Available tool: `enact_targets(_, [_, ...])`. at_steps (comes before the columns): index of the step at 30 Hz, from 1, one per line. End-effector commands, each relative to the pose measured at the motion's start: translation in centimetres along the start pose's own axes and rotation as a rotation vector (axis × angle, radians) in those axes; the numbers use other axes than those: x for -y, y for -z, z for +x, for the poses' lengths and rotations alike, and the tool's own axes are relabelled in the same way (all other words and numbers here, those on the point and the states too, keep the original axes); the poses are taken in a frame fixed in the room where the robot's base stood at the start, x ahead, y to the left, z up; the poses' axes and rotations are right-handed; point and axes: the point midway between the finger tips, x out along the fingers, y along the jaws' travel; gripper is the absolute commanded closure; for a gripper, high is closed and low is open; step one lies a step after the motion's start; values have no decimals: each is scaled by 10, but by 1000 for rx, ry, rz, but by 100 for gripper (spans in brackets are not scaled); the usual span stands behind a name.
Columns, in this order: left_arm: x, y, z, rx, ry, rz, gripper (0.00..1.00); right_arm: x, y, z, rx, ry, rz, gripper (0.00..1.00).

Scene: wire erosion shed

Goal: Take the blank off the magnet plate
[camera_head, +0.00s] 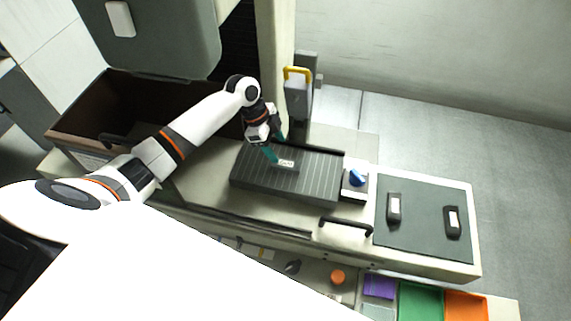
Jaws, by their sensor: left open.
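The magnet plate (322,178) is a dark, ribbed slab on the pale bench. A dark block with a white label, apparently the blank (290,170), lies on its left half. My left gripper (276,146) reaches in from the left, with teal fingertips apart, right by the blank's far left side. One fingertip overlaps the blank's edge in the picture; I cannot tell if it touches. The blank's far left part is hidden by the gripper. My right gripper is not in view.
A green-grey mat (422,232) at the right bears two dark labelled blocks (394,208), with free room between them. A post with a yellow handle (298,74) stands behind the plate. A dark bar handle (345,226) is at the front. Coloured trays (420,302) lie below.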

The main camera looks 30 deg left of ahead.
Motion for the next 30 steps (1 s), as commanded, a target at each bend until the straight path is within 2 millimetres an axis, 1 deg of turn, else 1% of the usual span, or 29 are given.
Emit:
enact_targets(1, [0,2,11,0,-1,0,38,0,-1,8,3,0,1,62])
enact_targets(4, [0,1,15,-1,-2,1,38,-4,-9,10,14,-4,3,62])
enact_targets(6, [0,2,19,-1,-2,1,38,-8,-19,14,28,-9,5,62])
enact_targets(10, [3,3,35,0,-1,1,38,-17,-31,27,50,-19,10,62])
enact_targets(15, [5,4,59,0,-2,1,38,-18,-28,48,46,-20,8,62])
enact_targets(17, [5,4,63,0,-3,0,38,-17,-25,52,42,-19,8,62])
enact_targets(21, [5,2,65,-1,-3,0,38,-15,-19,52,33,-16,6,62])
enact_targets(25, [5,2,64,-2,-3,0,38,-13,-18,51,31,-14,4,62])
enact_targets(26, [5,2,64,-2,-3,0,40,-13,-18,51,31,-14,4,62])
enact_targets(30, [5,2,64,-2,-3,0,63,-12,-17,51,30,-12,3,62])
